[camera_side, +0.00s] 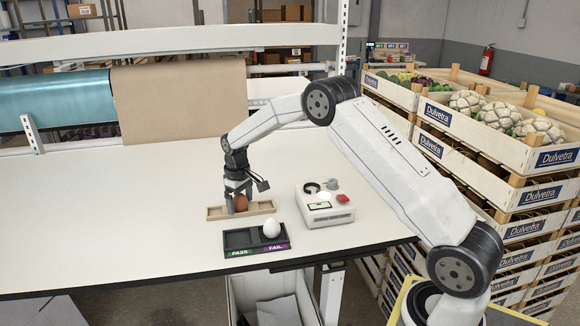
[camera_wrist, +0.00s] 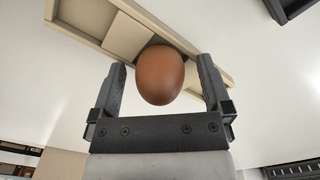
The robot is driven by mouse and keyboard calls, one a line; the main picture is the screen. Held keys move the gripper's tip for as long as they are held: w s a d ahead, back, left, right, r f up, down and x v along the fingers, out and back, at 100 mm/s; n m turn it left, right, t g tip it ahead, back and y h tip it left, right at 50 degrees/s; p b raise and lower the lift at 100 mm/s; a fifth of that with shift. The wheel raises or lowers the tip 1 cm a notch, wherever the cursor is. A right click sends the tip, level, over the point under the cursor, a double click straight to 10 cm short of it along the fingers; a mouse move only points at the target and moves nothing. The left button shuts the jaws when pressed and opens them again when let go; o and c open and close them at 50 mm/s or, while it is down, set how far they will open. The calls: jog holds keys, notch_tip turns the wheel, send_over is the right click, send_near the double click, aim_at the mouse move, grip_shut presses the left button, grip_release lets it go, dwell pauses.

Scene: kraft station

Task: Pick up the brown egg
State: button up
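The brown egg (camera_side: 241,203) sits in a shallow tan tray (camera_side: 262,208) on the white table. In the wrist view the brown egg (camera_wrist: 160,75) lies between the two fingers of my gripper (camera_wrist: 164,85), with a visible gap on each side. My gripper (camera_side: 238,202) points down over the tray in the side view, its fingers around the egg. It is open. The tray (camera_wrist: 105,28) also shows in the wrist view, running diagonally behind the egg.
A black PASS/FAIL tray (camera_side: 240,240) holds a white egg (camera_side: 271,228) on its FAIL side. A white device (camera_side: 325,208) with a red button stands to the right. Stacked produce crates (camera_side: 500,140) stand beyond the table's right edge. The table's left part is clear.

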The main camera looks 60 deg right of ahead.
jog(key=c, duration=0.9)
jog(key=shift+r, duration=0.1)
jog(key=shift+r, duration=0.85)
jog(key=s+a+r, duration=0.2)
jog(key=s+r, duration=0.9)
jog(key=s, duration=0.2)
jog(key=shift+s+a, duration=0.35)
jog(key=shift+a, duration=0.05)
jog(key=shift+d, duration=0.1)
